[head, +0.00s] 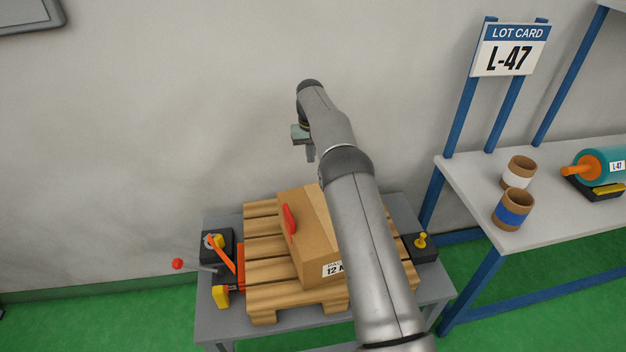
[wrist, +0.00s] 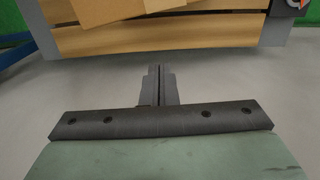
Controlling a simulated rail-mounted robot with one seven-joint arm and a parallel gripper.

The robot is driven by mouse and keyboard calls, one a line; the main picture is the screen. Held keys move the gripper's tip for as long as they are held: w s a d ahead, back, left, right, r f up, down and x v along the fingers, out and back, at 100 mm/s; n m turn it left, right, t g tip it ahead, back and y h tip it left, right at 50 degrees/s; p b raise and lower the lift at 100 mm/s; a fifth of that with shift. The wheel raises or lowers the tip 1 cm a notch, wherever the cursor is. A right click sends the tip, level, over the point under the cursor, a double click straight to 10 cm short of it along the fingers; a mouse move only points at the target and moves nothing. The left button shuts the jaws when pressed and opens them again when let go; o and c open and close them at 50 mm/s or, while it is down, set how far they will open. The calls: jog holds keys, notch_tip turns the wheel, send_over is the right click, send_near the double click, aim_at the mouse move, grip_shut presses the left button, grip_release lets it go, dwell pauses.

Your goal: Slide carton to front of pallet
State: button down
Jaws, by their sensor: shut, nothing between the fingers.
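The brown cardboard carton (head: 305,250) sits on the wooden pallet (head: 265,246), turned at an angle to its slats. It has a red piece on its upper left side and a white label on its near face. My arm crosses in front and hides the carton's right part. My gripper (head: 310,155) is above and behind the carton, apart from it. In the wrist view my gripper (wrist: 160,72) is shut and empty, with the carton (wrist: 120,10) and pallet (wrist: 180,35) edge beyond the fingertips.
The pallet rests on a grey table (head: 410,210). A black device with an orange lever (head: 222,253) stands at the left, and a black block with a yellow knob (head: 421,241) at the right. A shelf at right holds two cups (head: 514,207) and a teal roll (head: 600,165).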

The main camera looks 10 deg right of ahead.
aim_at(313, 186)
jog(key=shift+s+f+p, duration=0.3)
jog(key=shift+s+f, duration=0.35)
jog(key=shift+f, duration=1)
jog(key=shift+s+f+p, duration=0.25)
jog(key=shift+s+f, duration=0.4)
jog(key=shift+f, duration=1.05)
jog(key=shift+s+f+p, duration=0.3)
jog(key=shift+s+f, duration=0.35)
jog(key=shift+f, duration=1)
